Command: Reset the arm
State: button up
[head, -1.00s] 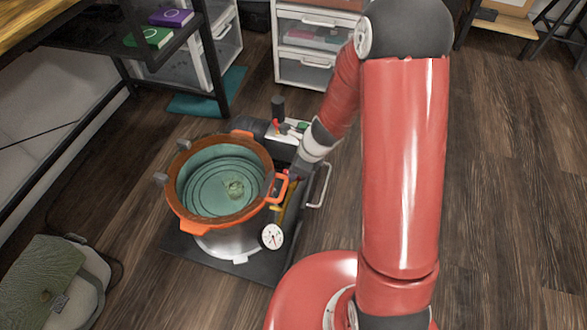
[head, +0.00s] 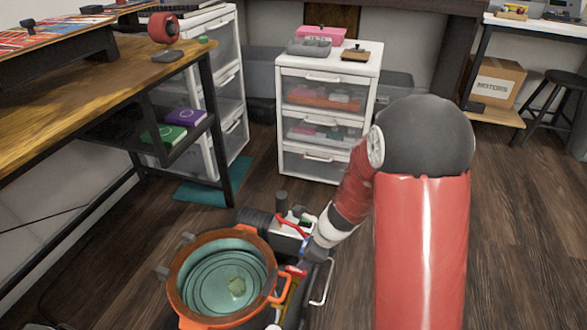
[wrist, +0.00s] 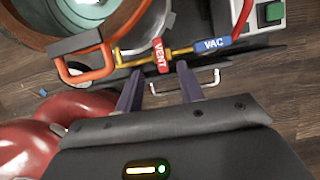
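My red arm (head: 422,250) reaches down from the right in the head view, with its wrist bent toward the orange-rimmed pot (head: 185,272). In the wrist view my gripper (wrist: 158,72) has its two dark fingers spread apart, with nothing held between them. The red VENT handle (wrist: 160,56) is just beyond the fingertips; I cannot tell whether they touch it. The blue VAC handle (wrist: 213,43) is to its right on a brass pipe.
An orange pot handle (wrist: 85,70) is left of the fingers. A pump (head: 290,225) stands behind the pot. A white drawer unit (head: 328,70) and a wooden workbench (head: 110,80) stand beyond. Open floor (head: 520,210) is at right.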

notch_tip(320, 180, up, 11)
jog(key=s+n+p, duration=0.2)
jog(key=n, duration=0.4)
jog(key=s+d+r+n+t+h+p, duration=0.2)
jog(key=s+d+r+n, duration=0.2)
jog(key=s+r+n, duration=0.4)
jog(key=s+d+r+n+t+h+p, duration=0.1)
jog(key=s+d+r+n+h+p, duration=0.1)
jog(key=s+r+n, duration=0.6)
notch_tip(320, 180, up, 5)
jog(key=shift+s+d+r+n+t+p, duration=0.15)
jog(key=shift+d+n+t+p, duration=0.2)
jog(key=shift+d, duration=0.5)
